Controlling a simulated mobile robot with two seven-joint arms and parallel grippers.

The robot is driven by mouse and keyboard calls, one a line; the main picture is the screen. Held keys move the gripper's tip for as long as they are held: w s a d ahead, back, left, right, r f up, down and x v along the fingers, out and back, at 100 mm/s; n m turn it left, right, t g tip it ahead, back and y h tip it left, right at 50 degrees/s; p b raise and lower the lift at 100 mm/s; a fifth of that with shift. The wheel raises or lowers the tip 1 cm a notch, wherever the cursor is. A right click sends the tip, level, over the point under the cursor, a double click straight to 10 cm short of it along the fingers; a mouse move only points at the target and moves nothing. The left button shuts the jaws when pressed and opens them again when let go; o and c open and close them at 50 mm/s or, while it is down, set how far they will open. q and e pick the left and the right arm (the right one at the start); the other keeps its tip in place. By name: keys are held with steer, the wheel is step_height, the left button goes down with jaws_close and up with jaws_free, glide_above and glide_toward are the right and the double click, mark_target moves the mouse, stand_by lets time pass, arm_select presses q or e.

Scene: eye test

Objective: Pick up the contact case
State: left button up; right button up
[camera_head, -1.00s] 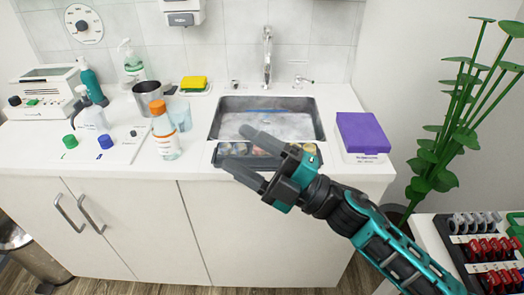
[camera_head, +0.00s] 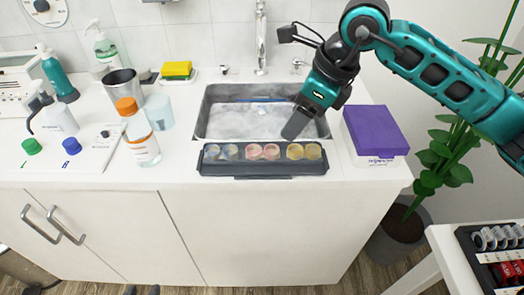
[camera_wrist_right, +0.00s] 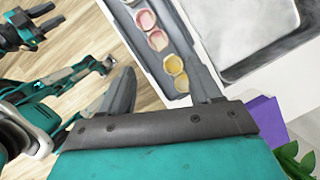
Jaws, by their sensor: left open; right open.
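A dark tray (camera_head: 263,170) lies on the counter in front of the sink. It holds three pairs of round cups: grey-blue (camera_head: 219,152), pink (camera_head: 262,152) and yellow (camera_head: 303,152). They look like contact lens cases; I cannot tell which one is meant. My right gripper (camera_head: 296,124) is open and points down over the sink's front right, behind the tray's right end and apart from the cups. In the right wrist view the pink cups (camera_wrist_right: 152,29) and yellow cups (camera_wrist_right: 177,73) show beyond its fingers. My left gripper (camera_head: 142,290) is open and empty, low before the cabinet.
The sink (camera_head: 240,122) is behind the tray, with a faucet (camera_head: 261,40). A purple-lidded box (camera_head: 375,132) stands at right. An orange-capped bottle (camera_head: 138,132), a clear cup (camera_head: 159,112) and a metal cup (camera_head: 122,90) stand at left. A plant (camera_head: 445,150) is beyond the right end.

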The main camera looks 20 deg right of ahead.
glide_toward(269, 152)
steer(key=shift+f, duration=1)
steer(key=x, duration=0.5)
steer(key=shift+w+a, duration=0.2)
steer(key=shift+a, duration=0.05)
steer(key=shift+r, duration=0.1)
steer(key=c, duration=1.1)
steer(key=shift+r, duration=0.15)
step_height(269, 152, up, 20)
steer(key=shift+f+p, duration=0.1)
steer(key=shift+p, duration=0.5)
